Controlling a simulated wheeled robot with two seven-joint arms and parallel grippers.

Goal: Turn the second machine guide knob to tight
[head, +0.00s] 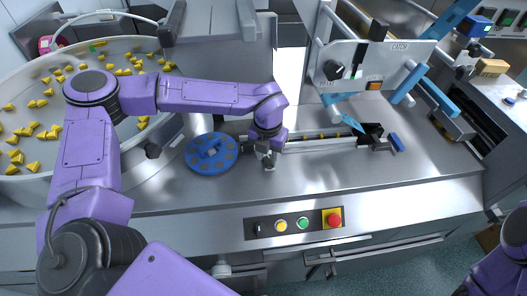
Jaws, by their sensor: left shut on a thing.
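My left gripper (266,157) reaches down to the steel machine deck, at the left end of the guide rails (325,136). It is shut on a small guide knob (268,167). The fingers and wrist hide most of the knob, so I cannot tell how far it is turned. My right gripper is out of view; only part of my right arm shows at the bottom right.
A blue disc with holes (211,153) lies just left of the gripper. A large bowl (40,70) holds yellow pieces. A panel marked CATCH (350,60) stands behind the rails. A red stop button (333,219) is on the front edge. The deck at right front is clear.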

